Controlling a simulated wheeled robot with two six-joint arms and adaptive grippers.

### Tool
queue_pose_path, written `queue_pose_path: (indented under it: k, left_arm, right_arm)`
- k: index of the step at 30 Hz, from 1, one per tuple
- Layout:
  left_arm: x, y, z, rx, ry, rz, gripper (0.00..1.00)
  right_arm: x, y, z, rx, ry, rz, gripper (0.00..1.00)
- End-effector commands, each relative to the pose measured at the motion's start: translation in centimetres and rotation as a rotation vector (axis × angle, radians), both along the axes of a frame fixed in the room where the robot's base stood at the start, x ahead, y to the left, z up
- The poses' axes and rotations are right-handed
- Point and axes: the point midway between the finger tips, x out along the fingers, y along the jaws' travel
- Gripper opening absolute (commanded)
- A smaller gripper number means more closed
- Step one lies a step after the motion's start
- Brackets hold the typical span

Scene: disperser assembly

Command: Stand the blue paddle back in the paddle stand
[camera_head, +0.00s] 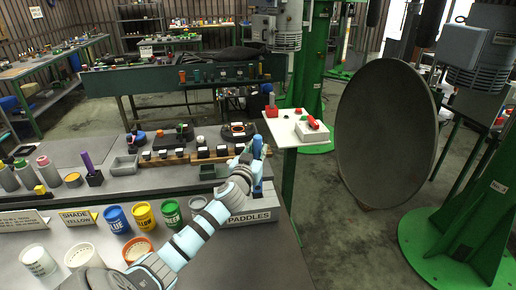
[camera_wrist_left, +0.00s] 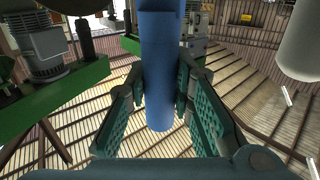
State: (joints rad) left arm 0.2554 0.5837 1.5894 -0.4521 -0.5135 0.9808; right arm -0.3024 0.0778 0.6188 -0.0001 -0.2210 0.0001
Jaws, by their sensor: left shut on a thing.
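The blue paddle (camera_head: 257,147) is in my left gripper (camera_head: 246,158), over the right end of the grey bench. In the left wrist view the paddle's blue shaft (camera_wrist_left: 160,65) stands between the green finger pads of my left gripper (camera_wrist_left: 158,100). A grey block labelled PADDLES (camera_head: 262,211), which looks like the paddle stand, is at the bench's front right. My left forearm and gripper cover part of it, so its slots cannot be made out. The paddle's lower end is partly hidden in the head view. My right gripper is out of view.
Yellow, blue and green tins (camera_head: 144,217) stand left of my forearm, with a SHADE YELLOW sign (camera_head: 78,218) beyond. A purple stick stands in a dark holder (camera_head: 95,178). A wooden rack (camera_head: 203,154) lies behind the gripper. A white side table (camera_head: 291,131) stands to the right.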

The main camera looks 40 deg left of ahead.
Motion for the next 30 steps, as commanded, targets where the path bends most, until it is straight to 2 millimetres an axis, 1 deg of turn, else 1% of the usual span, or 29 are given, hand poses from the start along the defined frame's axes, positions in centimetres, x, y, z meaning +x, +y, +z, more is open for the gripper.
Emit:
queue_pose_path:
  k: [1,12,17,25,26,30]
  left_arm:
    - [0.0,0.0,-1.5,0.000,0.000,0.000,0.00]
    - [0.1,-0.1,-6.9,0.001,-0.001,-0.003,0.00]
    - [0.1,-0.1,-7.9,0.001,-0.001,-0.003,0.00]
    - [0.1,-0.1,-7.8,0.001,-0.001,-0.002,0.00]
    - [0.1,-0.1,-7.8,0.001,-0.001,-0.002,0.23]
    - [0.1,-0.1,-7.8,0.001,-0.001,-0.002,0.45]
  right_arm:
    - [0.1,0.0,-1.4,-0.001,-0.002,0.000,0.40]
    - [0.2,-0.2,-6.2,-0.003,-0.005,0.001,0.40]
    - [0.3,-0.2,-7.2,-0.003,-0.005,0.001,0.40]
    - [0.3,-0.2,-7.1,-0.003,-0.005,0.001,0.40]
    - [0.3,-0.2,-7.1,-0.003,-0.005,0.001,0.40]
    - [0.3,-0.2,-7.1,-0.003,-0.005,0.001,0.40]
